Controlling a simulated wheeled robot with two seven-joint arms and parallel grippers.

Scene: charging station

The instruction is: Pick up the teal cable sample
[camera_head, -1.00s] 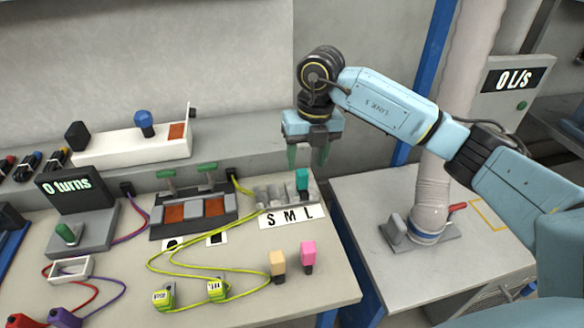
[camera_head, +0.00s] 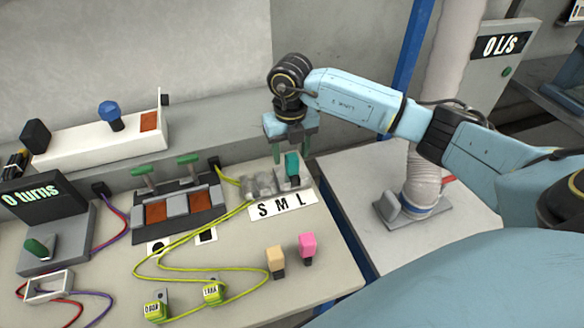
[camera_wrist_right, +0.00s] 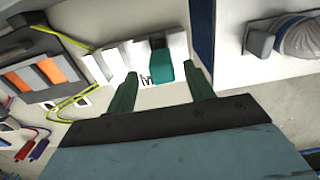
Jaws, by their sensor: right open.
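The teal cable sample (camera_head: 292,166) stands upright at the L end of the grey sample holder (camera_head: 258,185), behind the S M L label (camera_head: 282,205). My right gripper (camera_head: 291,153) is open, with its green fingers pointing down close to the sample's top. In the right wrist view the teal sample (camera_wrist_right: 161,66) shows between and beyond the two spread fingertips of the right gripper (camera_wrist_right: 164,78). The gap between fingers and sample looks small; contact cannot be told. My left gripper is not in view.
A tan sample (camera_head: 275,259) and a pink sample (camera_head: 307,246) stand in front of the holder. Yellow-green cables with two plugs (camera_head: 213,292) lie to the left. A hose with a grey base (camera_head: 408,208) stands on the right bench.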

